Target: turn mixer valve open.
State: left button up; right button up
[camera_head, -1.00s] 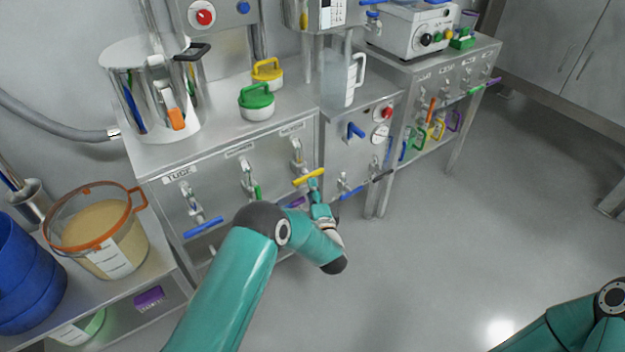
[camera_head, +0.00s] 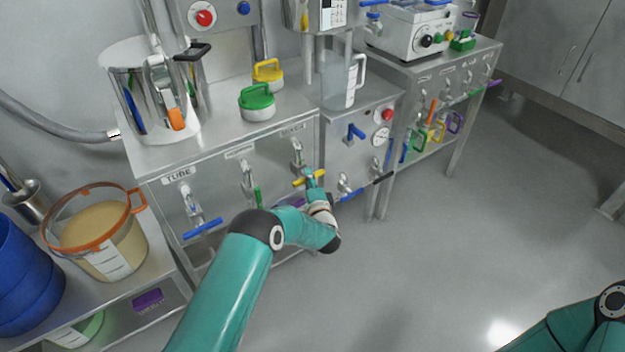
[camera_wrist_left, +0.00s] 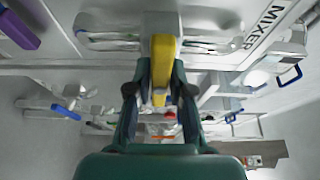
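The mixer valve is on the front panel of the steel cabinet, under a label too small to read in the head view. Its yellow lever handle (camera_head: 299,183) lies across, slightly tilted up to the right. In the left wrist view the yellow handle (camera_wrist_left: 163,60) stands between my fingers, beside an upside-down label reading MIXER (camera_wrist_left: 262,28). My left gripper (camera_head: 314,176) is at the handle's right part. Its fingers (camera_wrist_left: 161,75) are close on both sides of the handle, apparently touching it. My right gripper is out of view; only my right arm shows.
Left along the panel are a blue-handled valve (camera_head: 203,228) labelled TUBE and a green-handled valve (camera_head: 257,196). Another blue lever (camera_head: 351,195) is close on the right. The floor in front is clear.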

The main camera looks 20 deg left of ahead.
pick_arm(q)
jog(key=shift+f, duration=0.1)
grip_shut()
jog(key=shift+d, duration=0.2)
jog(key=shift+a+f+n+b, duration=0.2)
jog(key=shift+n+b, duration=0.3)
jog(key=shift+b, duration=0.55)
jog(key=n+y+b, duration=0.2)
jog(key=n+b, duration=0.4)
jog(key=n+y+b, duration=0.3)
jog(key=n+b, duration=0.3)
jog(key=b, duration=0.1)
jog(key=n+y+b, duration=0.2)
jog(key=n+b, duration=0.4)
jog(key=b, duration=0.1)
jog(key=shift+a+f+g+y, duration=0.1)
jog(key=shift+a+g+y, duration=0.05)
jog(key=shift+g+y, duration=0.25)
jog(key=shift+r+n+g+y+b, duration=0.2)
jog(key=shift+n+g+y+b, duration=0.4)
jog(key=shift+n, duration=0.7)
